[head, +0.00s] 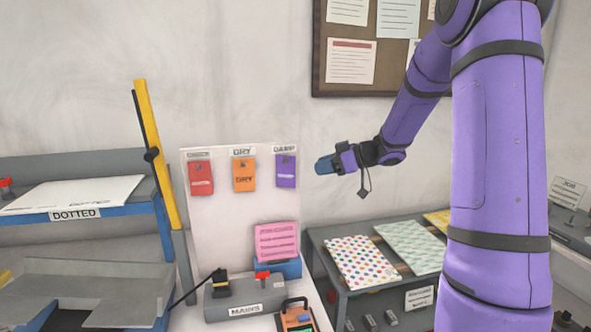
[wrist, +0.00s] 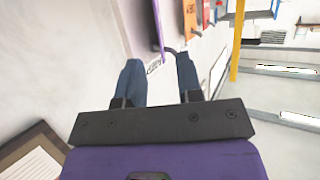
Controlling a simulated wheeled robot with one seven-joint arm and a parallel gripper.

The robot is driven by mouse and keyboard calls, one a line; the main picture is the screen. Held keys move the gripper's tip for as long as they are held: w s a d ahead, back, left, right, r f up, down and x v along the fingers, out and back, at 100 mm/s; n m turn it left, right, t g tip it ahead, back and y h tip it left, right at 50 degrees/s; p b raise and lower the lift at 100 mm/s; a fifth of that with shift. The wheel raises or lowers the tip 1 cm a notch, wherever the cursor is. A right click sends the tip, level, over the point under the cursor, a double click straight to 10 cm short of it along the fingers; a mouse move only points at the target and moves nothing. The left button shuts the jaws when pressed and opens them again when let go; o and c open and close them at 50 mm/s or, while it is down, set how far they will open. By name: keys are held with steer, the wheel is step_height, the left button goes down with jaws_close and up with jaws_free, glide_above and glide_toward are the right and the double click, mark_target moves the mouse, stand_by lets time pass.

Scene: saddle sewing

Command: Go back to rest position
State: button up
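My gripper (head: 326,164) is at the end of my purple arm, held in the air just right of the white tag board (head: 220,220) in the head view. In the wrist view my gripper (wrist: 160,80) shows two blue fingers spread apart with nothing between them. The purple tag (head: 285,171) marked DAMP hangs on the board close to the fingertips; its edge shows beyond them in the wrist view (wrist: 158,25). An orange tag (head: 244,175) and a red tag (head: 201,178) hang to its left.
A grey table (head: 345,295) with patterned sheets stands below right of my gripper. A notice board (head: 320,75) is on the wall behind my arm. A MAINS box (head: 222,303), a pink note (head: 277,242) and an orange device (head: 297,317) sit below. A yellow post (head: 157,150) stands left.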

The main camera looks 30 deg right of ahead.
steer(key=s+a+r+m+t+h, duration=0.2)
steer(key=s+r+m+h, duration=0.1)
steer(key=r+h, duration=0.3)
steer(key=s+a+r+m+t+h, duration=0.1)
steer(key=s+a+r+m+h, duration=0.2)
steer(key=r+h, duration=0.35)
steer(key=s+a+f+m+g+y, duration=0.1)
steer(key=s+a+f+g, duration=0.1)
steer(key=s, duration=0.7)
steer(key=s+a+f+m+g, duration=0.1)
steer(key=s+a+f+g, duration=0.1)
steer(key=s+a, duration=0.3)
steer(key=s+a+f+g+y, duration=0.1)
steer(key=s+a+f+g, duration=0.1)
steer(key=s, duration=1)
steer(key=shift+s+a+m+g+y, duration=0.4)
steer(key=shift+a+g, duration=0.5)
steer(key=shift+a, duration=0.15)
